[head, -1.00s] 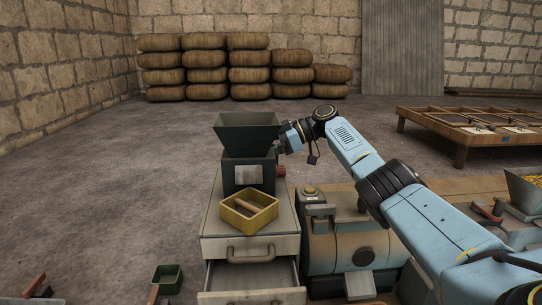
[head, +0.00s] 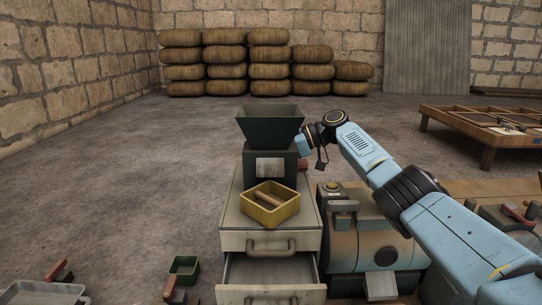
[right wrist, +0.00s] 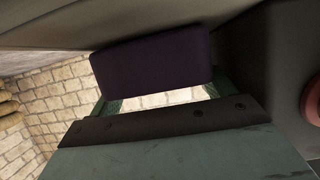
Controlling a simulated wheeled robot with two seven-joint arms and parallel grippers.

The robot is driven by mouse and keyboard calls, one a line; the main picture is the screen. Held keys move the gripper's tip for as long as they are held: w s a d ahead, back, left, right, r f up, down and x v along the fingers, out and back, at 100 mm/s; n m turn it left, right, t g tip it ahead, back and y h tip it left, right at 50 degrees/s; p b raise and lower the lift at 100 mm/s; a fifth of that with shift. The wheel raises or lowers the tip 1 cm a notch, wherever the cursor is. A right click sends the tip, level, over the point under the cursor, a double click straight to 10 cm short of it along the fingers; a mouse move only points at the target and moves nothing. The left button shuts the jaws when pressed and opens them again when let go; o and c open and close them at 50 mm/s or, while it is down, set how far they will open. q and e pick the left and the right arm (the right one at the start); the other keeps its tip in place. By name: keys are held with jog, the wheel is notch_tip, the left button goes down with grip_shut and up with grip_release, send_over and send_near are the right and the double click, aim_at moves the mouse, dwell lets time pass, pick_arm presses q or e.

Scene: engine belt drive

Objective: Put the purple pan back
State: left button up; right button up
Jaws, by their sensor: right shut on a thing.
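My right gripper (head: 301,145) is at the right side of the dark green hopper (head: 270,120), near its upper edge. In the right wrist view a dark purple block-like part (right wrist: 150,60) fills the upper middle, and I take it as part of the purple pan in my shut right gripper. The rest of the pan is hidden, and no purple pan shows in the head view. The hopper stands on a drawer cabinet (head: 232,243). My left gripper is in neither view.
A yellow box (head: 286,214) holding a brown stick sits before the hopper. The cabinet's drawer (head: 270,303) is open below. A rounded machine (head: 366,238) stands to the right. A green pan (head: 184,265) and a grey pan (head: 40,293) lie at lower left.

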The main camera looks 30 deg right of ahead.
jog(key=shift+f, duration=0.15)
jog(key=o, duration=1.1)
jog(key=shift+c, duration=0.2)
jog(key=shift+f, duration=0.1)
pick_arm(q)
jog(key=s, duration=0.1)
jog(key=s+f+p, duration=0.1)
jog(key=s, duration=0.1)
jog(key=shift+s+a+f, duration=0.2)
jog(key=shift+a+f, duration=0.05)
pick_arm(e)
jog(key=v, duration=1.3)
jog(key=shift+d, duration=0.15)
